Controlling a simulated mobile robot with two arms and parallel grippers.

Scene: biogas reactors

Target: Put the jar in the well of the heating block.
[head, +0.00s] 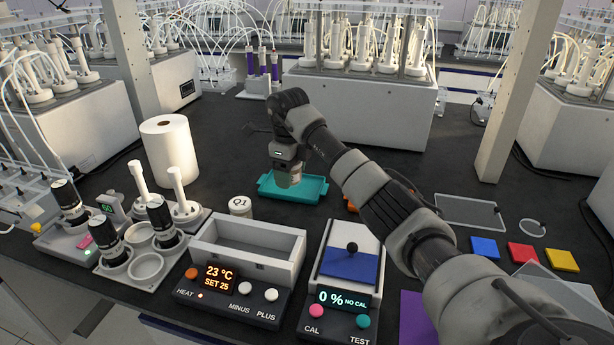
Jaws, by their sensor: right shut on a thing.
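My right gripper (287,163) points down over the teal tray (313,191), shut on a small greyish, jar-like cylinder (289,178). The fingers hide its upper part, and I cannot tell whether its bottom touches the tray. The heating block (236,286) stands at the front, left of centre, its display reading 23 °C, SET 25. Its rectangular well (248,238) is open on top and looks empty. A white round lid marked Q1 (240,203) shows just behind the block; what is under it is mostly hidden. My left gripper is not in view.
A device with a blue plate and black knob (351,262) stands right of the block. A rack with dark-capped bottles (147,264) stands left. A white paper roll (170,153) is behind it. Coloured squares (521,253) lie at right. Dark bench is clear behind the tray.

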